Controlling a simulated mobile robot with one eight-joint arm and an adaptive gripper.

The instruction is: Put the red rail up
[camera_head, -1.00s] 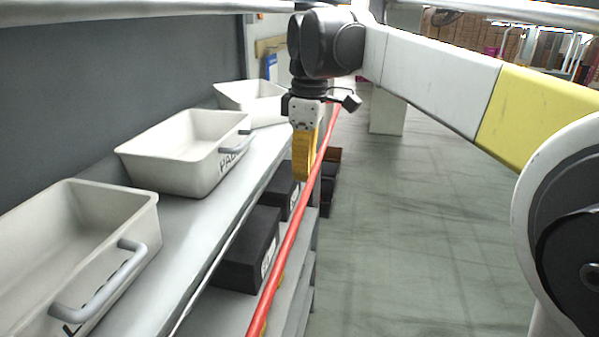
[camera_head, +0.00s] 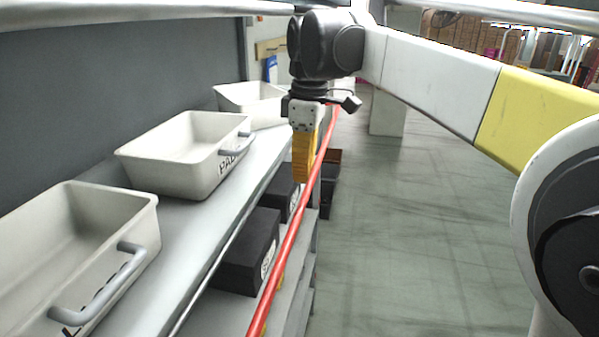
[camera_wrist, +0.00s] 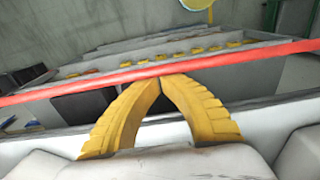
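The red rail (camera_head: 292,233) is a long thin bar running along the open front of the shelf, in front of the lower level. It also crosses the whole wrist view (camera_wrist: 80,83) at a slight slant. My gripper (camera_head: 303,180) points down at the rail, its yellow fingers overlapping it in the head view. In the wrist view the two yellow fingers (camera_wrist: 165,80) arch together and their tips meet at the rail's lower edge. I see no rail between the fingers. Whether the tips touch it, I cannot tell.
Pale bins with grey handles stand on the upper shelf (camera_head: 178,225): a near one (camera_head: 150,222), a middle one (camera_head: 160,168) and a far one (camera_head: 232,97). Black boxes (camera_head: 240,270) sit on the level below. The floor (camera_head: 420,240) to the right is clear.

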